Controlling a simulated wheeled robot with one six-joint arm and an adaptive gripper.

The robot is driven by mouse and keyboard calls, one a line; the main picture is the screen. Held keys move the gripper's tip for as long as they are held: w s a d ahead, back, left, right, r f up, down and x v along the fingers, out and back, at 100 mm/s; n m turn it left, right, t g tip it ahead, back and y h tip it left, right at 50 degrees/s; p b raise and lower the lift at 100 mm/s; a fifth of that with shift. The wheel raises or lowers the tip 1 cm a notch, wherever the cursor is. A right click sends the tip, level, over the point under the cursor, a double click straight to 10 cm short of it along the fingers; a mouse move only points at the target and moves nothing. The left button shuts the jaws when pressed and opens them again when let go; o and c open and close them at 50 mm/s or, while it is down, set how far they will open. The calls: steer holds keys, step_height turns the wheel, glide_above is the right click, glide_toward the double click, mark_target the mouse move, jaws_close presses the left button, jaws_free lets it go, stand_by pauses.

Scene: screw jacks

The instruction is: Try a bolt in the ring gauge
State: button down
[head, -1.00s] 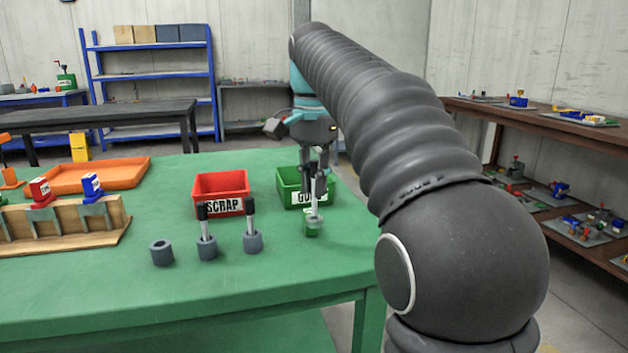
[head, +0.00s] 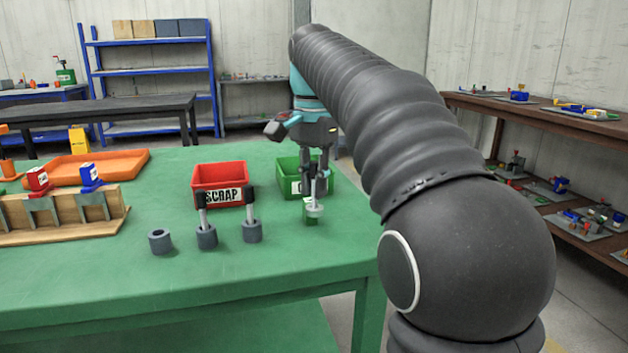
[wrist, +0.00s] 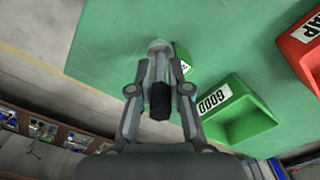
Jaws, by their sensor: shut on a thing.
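My gripper (head: 314,182) is shut on a bolt, pointing down over the right part of the green table. The bolt's black head (wrist: 160,101) shows between the fingers in the wrist view. Its pale shank reaches down to the ring gauge, a silver ring (head: 315,211) on a small green block (head: 310,219). I cannot tell how far the shank is inside the ring. Two black-headed bolts (head: 201,202) (head: 250,199) stand upright in grey holders (head: 207,238) (head: 252,232). A third grey holder (head: 160,242) to their left is empty.
A green GOOD bin (head: 290,180) stands just behind the gauge, also in the wrist view (wrist: 245,125). A red SCRAP bin (head: 220,180) is left of it. An orange tray (head: 120,163) and a wooden rack (head: 70,223) are farther left. The table front is clear.

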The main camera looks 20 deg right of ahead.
mark_target(314, 162)
steer(key=shift+f+b, duration=0.45)
steer(key=shift+f, duration=0.45)
stand_by(0.5)
steer(key=shift+r+p, duration=1.3)
steer(key=shift+p, duration=0.1)
steer(key=shift+r+p, duration=0.4)
steer(key=shift+r, duration=1.55)
